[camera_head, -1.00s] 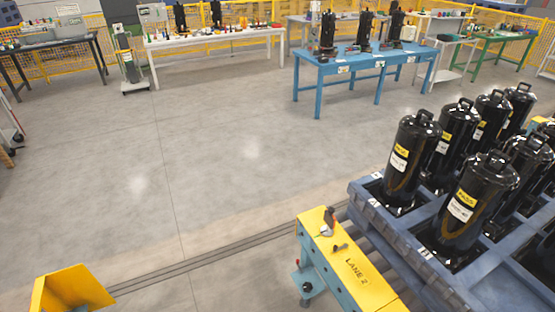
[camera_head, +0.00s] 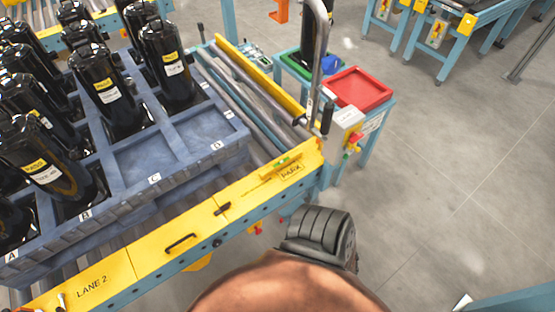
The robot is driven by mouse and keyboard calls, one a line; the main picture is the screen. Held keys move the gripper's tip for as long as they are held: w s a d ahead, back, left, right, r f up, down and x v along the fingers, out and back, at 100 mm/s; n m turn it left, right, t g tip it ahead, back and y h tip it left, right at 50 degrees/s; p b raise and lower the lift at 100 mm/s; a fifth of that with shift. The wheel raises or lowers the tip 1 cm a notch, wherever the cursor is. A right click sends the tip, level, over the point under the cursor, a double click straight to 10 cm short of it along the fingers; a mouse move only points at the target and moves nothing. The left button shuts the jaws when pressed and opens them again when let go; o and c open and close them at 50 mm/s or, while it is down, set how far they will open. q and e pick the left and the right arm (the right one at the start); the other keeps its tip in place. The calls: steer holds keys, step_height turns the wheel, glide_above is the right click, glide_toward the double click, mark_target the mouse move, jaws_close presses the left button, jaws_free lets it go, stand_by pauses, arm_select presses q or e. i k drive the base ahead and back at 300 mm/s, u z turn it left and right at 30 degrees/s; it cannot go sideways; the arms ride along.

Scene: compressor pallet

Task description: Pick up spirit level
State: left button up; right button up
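The spirit level (camera_head: 279,166) appears as a small yellow-green bar with a green middle. It lies on the yellow top of the lane's end rail (camera_head: 240,200), beside the word PARK. It looks unobstructed, and nothing holds it. No gripper fingers can be made out in the head view. A rounded brown shape and a dark ribbed part fill the lower middle, nearer to me than the rail.
A blue pallet (camera_head: 190,135) with several black compressors (camera_head: 165,65) stands behind the rail at left. A black handle (camera_head: 181,243) and a small dark tool (camera_head: 222,208) are on the rail. A control box (camera_head: 345,125) and red tray (camera_head: 358,88) stand to its right.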

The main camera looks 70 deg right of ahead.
mark_target(262, 175)
steer(key=z, duration=2.35)
